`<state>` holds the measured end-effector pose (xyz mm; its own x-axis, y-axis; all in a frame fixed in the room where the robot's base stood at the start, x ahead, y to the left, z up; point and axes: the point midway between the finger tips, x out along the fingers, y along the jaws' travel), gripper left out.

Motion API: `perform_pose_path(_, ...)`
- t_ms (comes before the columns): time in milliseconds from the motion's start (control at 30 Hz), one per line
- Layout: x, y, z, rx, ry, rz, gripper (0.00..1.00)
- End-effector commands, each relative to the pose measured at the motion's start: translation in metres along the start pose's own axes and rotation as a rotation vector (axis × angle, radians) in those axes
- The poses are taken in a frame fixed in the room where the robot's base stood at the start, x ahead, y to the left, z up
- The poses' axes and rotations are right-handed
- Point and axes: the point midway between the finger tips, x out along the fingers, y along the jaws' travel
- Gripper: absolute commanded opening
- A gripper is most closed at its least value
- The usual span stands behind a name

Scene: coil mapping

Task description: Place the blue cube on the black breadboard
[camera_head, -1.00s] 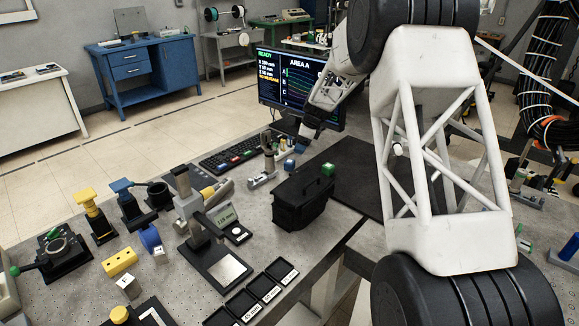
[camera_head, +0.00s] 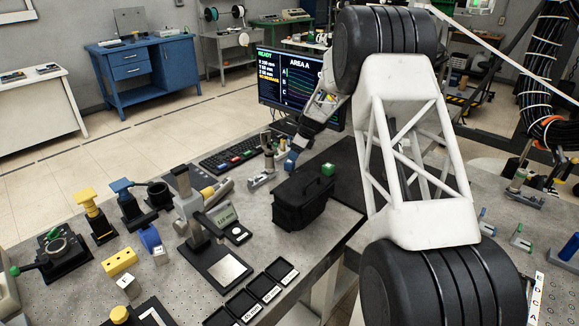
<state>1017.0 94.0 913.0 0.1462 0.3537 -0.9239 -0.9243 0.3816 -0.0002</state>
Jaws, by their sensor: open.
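The small blue cube (camera_head: 289,163) is near the middle of the table, left of the black breadboard. My gripper (camera_head: 293,152) is open and comes down from the upper right to just above the cube, overlapping its upper part. The fingertips are small and dark, so I cannot tell whether they touch the cube or are around it. The black breadboard (camera_head: 346,158) is a flat dark plate to the right, partly hidden by my arm and by a black case.
The black case (camera_head: 300,200) stands in front of the breadboard. Small metal fixtures (camera_head: 262,178) are left of the blue cube. A keyboard (camera_head: 231,154) and a monitor (camera_head: 290,85) are behind.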

Motion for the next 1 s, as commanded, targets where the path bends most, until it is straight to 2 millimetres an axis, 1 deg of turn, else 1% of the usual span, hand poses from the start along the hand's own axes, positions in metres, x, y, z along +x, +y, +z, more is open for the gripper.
perform_pose_path(100,0.011,0.001,0.0,0.0,0.001,0.001,0.72)
perform_pose_path(200,0.016,0.001,0.001,-0.001,0.0,0.001,0.72)
perform_pose_path(533,0.017,0.001,0.0,0.0,0.0,0.001,0.72)
perform_pose_path(667,0.021,0.001,0.0,0.0,0.0,0.001,0.72)
perform_pose_path(767,0.03,0.002,0.001,0.0,0.0,0.002,0.72)
perform_pose_path(1000,0.056,0.003,0.002,0.0,0.0,0.001,0.72)
